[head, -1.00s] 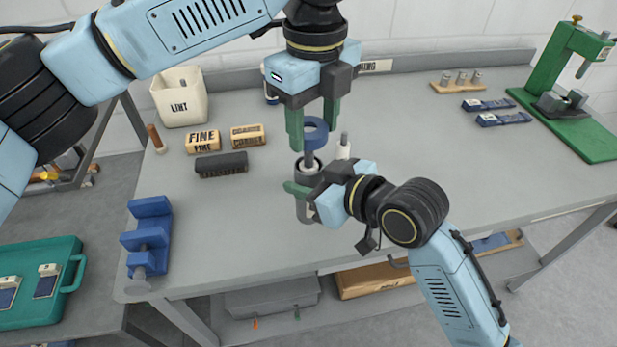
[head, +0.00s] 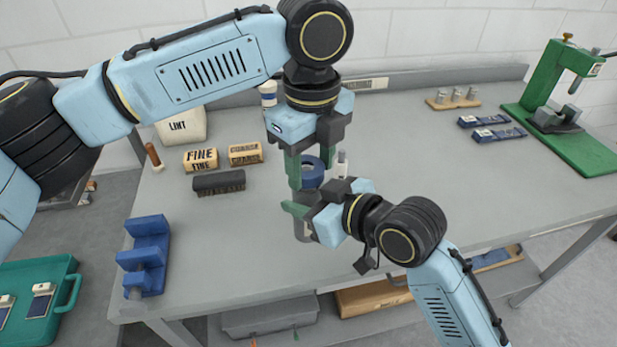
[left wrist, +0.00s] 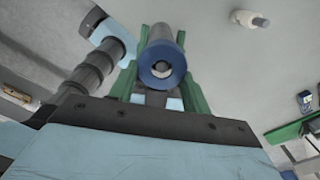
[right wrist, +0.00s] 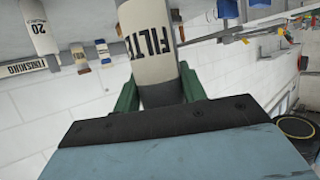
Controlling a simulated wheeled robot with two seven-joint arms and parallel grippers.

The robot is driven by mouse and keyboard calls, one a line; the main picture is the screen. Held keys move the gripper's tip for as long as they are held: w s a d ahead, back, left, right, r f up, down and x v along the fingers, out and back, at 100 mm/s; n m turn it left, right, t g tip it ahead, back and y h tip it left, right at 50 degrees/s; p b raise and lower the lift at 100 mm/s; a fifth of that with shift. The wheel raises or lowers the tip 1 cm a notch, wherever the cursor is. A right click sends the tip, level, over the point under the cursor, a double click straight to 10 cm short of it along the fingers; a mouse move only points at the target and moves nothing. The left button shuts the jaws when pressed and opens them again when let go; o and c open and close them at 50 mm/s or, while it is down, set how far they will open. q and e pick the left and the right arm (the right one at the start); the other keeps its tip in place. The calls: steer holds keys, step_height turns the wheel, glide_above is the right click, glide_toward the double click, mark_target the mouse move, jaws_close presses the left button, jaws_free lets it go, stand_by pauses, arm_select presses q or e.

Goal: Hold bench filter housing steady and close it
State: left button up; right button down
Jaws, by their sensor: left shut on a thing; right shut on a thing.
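The filter housing (head: 303,230) is a grey upright cylinder on the bench, partly hidden behind my right gripper. In the right wrist view its pale band reads FILT (right wrist: 148,42). My right gripper (head: 306,208) is shut around its body from the side. The blue ring-shaped cap (head: 313,172) is at the top of the housing, in line with it. My left gripper (head: 309,168) points down and is shut on the cap. In the left wrist view the cap (left wrist: 162,66) sits between the green fingers. I cannot tell whether it is fully seated.
A white bottle (head: 342,163) stands close behind the housing. FINE (head: 200,159) and COARSE (head: 245,153) blocks, a dark brush (head: 218,182) and a lint bin (head: 182,126) are left. A blue stand (head: 146,258) is front left; a green press (head: 566,115) is far right.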

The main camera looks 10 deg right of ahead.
mark_target(309, 179)
arm_select(q)
steer(key=shift+f, duration=0.1)
steer(key=shift+f, duration=0.85)
steer(key=shift+f, duration=0.55)
stand_by(0.3)
steer(key=m, duration=0.3)
steer(key=shift+s+a, duration=0.1)
steer(key=shift+a, duration=0.05)
steer(key=o, duration=1)
steer(key=shift+o, duration=0.2)
